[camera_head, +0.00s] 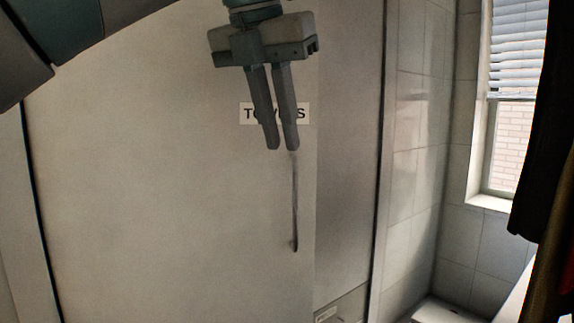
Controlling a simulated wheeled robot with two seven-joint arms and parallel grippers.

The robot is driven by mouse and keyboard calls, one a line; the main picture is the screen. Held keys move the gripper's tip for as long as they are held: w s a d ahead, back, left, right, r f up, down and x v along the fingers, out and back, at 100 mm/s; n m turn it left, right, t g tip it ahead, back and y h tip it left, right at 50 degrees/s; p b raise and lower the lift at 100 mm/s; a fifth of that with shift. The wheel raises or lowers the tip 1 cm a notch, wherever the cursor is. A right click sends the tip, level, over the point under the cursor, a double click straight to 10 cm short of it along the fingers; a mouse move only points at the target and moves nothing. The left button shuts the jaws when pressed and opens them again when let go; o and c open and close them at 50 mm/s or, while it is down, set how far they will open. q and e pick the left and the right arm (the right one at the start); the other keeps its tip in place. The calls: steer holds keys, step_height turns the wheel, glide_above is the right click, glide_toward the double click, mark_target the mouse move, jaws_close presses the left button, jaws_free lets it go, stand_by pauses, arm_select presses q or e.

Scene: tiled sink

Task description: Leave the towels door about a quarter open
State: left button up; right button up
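The towels door (160,190) is a large, plain pale panel filling the left and middle of the head view. Its label (302,113) reads "TOWELS", with the middle letters hidden by my fingers. A thin dark vertical handle (295,215) runs down the door near its right edge. My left gripper (282,148) hangs from the top with fingers pointing down, in front of the label. Its fingers are close together with a narrow gap. The tips overlap the handle's upper end, and I cannot tell if they hold it. My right gripper is not in view.
A greyer panel (345,180) lies right of the door's edge, with a small-labelled front (340,305) below. A tiled wall (415,150) and a window (512,140) are further right. A dark shape (545,130) blocks the right edge.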

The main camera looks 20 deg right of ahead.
arm_select(q)
steer(key=shift+v, duration=2.15)
steer(key=shift+f, duration=0.1)
